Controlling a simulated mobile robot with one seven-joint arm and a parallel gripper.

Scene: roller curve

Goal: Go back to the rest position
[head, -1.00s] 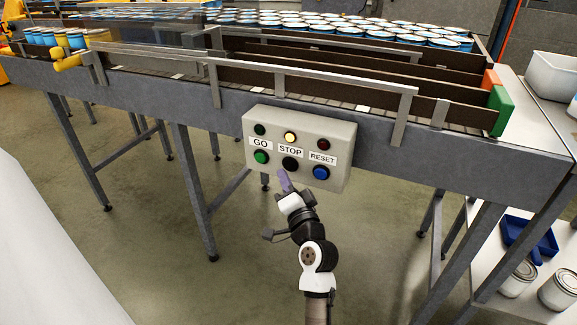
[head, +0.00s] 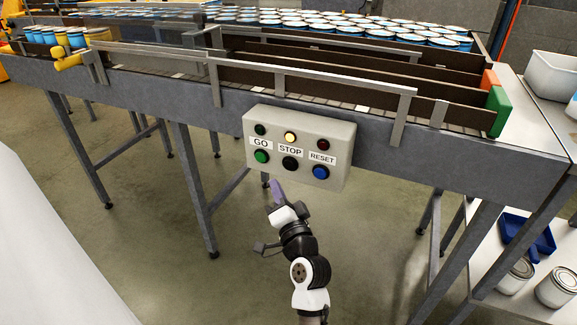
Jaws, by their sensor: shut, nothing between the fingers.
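My gripper (head: 276,188) is in the lower middle of the head view, with its purple fingertips pointing up. The fingers are together with nothing seen between them. It is below the grey control box (head: 340,158) and looks apart from it. The box has a green GO button (head: 261,157), a black STOP button (head: 290,163) and a blue RESET button (head: 320,172). The yellowish lamp (head: 290,137) above STOP is lit; the green and red lamps look dark.
The conveyor (head: 400,160) runs across the view above my gripper, with grey legs (head: 190,190) below. Blue cans (head: 350,29) crowd its far side. A lower shelf (head: 482,272) with cans and a blue dustpan (head: 527,236) is at right. Open floor (head: 150,240) lies to the left.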

